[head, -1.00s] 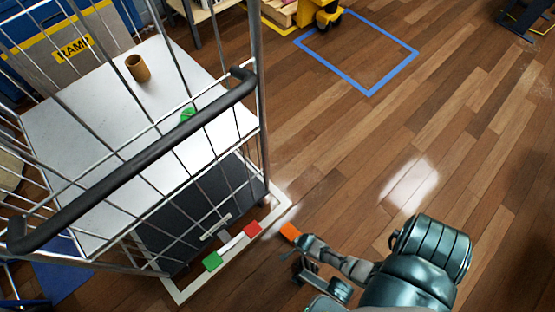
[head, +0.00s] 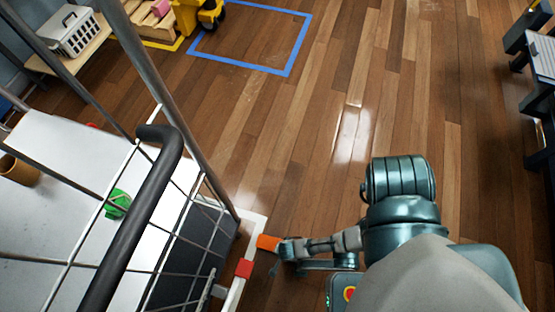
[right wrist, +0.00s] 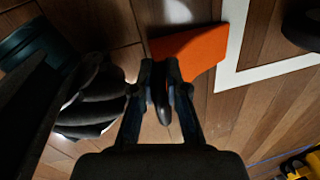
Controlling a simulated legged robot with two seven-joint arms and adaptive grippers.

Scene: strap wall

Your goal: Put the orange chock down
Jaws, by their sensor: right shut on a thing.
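The orange chock (head: 267,242) is at the tip of my right gripper (head: 283,248), beside the corner of the white floor outline. In the right wrist view the orange chock (right wrist: 195,50) is a wedge just beyond the fingertips of my right gripper (right wrist: 160,72), which is shut on its near end. The floor and the white line show close behind it; I cannot tell whether it touches the floor. My left gripper is in neither view.
A wire cage cart with a black handle (head: 135,220) stands at the left. A red block (head: 244,268) lies along the white floor outline (head: 254,222). A blue floor square (head: 290,62) lies farther off. The wooden floor in the middle is clear.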

